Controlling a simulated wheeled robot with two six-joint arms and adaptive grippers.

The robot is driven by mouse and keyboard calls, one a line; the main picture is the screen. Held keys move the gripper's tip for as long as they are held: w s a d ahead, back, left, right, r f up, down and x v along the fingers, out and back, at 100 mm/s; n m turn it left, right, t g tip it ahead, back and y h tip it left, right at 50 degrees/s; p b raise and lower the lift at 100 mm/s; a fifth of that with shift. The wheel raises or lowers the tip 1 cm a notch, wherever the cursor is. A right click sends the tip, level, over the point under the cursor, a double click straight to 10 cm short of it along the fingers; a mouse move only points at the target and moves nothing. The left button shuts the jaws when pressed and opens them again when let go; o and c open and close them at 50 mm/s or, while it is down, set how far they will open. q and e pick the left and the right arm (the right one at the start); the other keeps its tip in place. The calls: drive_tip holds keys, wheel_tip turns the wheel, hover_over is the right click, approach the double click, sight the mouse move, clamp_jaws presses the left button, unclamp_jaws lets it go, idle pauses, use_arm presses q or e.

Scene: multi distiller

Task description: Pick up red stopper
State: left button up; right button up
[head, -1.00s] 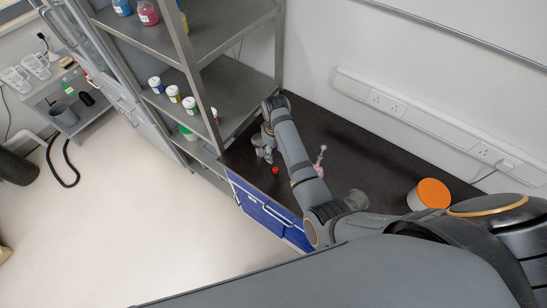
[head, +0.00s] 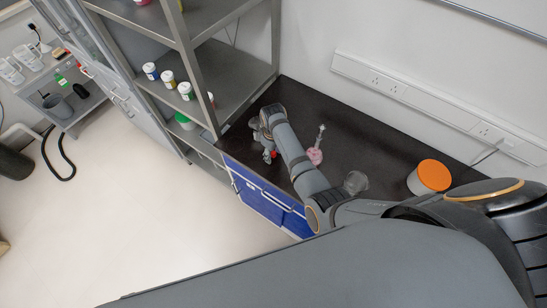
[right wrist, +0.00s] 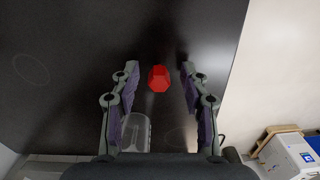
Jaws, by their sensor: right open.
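The red stopper (right wrist: 158,78) sits on the dark counter (right wrist: 70,60). In the right wrist view it lies between the two open fingers of my right gripper (right wrist: 158,82), apart from both. In the head view the red stopper (head: 273,154) shows small beside my right gripper (head: 268,153), near the counter's front edge, partly hidden by the fingers. My left gripper does not show in either view.
An orange-topped container (head: 433,176) stands further right. A metal shelf (head: 232,75) with several small jars rises at the left.

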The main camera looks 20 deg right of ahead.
drive_tip(key=shift+w+f, duration=0.15)
drive_tip(key=shift+f, duration=0.05)
drive_tip(key=shift+r, duration=0.1)
drive_tip(key=c, duration=0.8)
use_arm(q)
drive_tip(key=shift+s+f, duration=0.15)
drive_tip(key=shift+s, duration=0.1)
drive_tip(key=shift+p, duration=0.35)
use_arm(e)
drive_tip(key=shift+r, duration=0.1)
